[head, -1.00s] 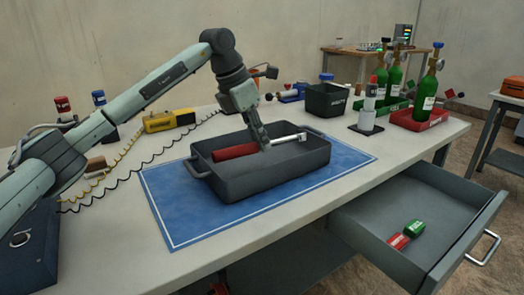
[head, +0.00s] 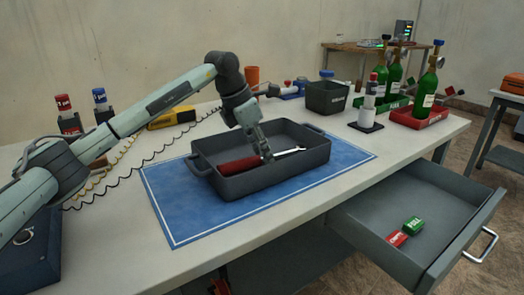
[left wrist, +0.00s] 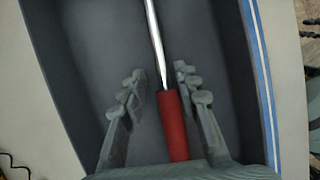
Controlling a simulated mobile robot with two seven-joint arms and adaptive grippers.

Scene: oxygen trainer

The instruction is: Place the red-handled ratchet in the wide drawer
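The red-handled ratchet (head: 240,164) lies in the dark grey tray (head: 262,182) on the blue mat, its shiny shaft pointing right. My left gripper (head: 266,158) reaches down into the tray at the ratchet. In the left wrist view, the fingers (left wrist: 157,82) are apart, one on each side of the ratchet, with gaps between them and the red handle (left wrist: 174,127). The ratchet's far end is cut off there. The wide drawer (head: 455,205) is pulled open at the right, below the tabletop. My right gripper is not in view.
The drawer holds a red block (head: 397,238) and a green block (head: 414,226), with bare floor around them. The tray walls surround the gripper.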

